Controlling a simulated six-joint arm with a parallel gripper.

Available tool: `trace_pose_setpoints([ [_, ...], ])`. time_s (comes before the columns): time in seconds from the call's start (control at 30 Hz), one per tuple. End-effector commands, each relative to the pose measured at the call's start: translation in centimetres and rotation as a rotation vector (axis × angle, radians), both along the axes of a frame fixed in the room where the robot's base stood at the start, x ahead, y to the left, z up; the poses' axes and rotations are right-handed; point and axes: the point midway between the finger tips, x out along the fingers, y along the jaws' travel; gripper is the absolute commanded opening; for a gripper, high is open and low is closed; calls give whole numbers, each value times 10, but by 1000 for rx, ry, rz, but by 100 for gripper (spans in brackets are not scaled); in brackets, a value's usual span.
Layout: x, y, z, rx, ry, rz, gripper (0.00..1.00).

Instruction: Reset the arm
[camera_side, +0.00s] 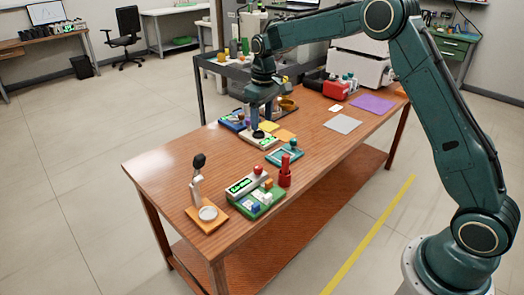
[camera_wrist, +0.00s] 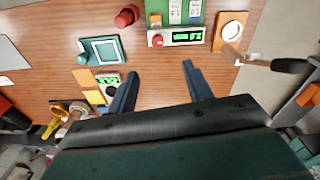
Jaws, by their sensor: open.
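My gripper (camera_side: 261,118) points down over the far part of the wooden table (camera_side: 165,165), near a small white device with a green display (camera_side: 262,139). In the wrist view my gripper (camera_wrist: 160,69) has its two dark blue fingers spread wide apart. Only bare wood shows between them, and they hold nothing. The small device (camera_wrist: 108,80) shows beside the left finger, partly hidden by it. How high the fingertips are above the table is hard to tell.
A red-knobbed display unit (camera_side: 244,185), a green block tray (camera_side: 268,203), a red cylinder (camera_side: 285,171) and a teal frame (camera_side: 280,157) stand nearer the camera. A wooden stand with a round dish (camera_side: 208,213) is at the near end. A dark cart (camera_side: 230,70) stands behind the table.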

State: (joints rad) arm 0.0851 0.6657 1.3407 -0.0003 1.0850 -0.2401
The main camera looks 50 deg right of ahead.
Motion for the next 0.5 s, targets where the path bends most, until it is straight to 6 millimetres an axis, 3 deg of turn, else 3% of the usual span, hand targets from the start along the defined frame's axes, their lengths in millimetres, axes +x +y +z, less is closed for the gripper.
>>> trace_pose_setpoints([
  [0.2, -36, 8, 50, -2, -56, -18, 51],
  [0.5, -93, 19, 102, -1, -127, -43, 51],
])
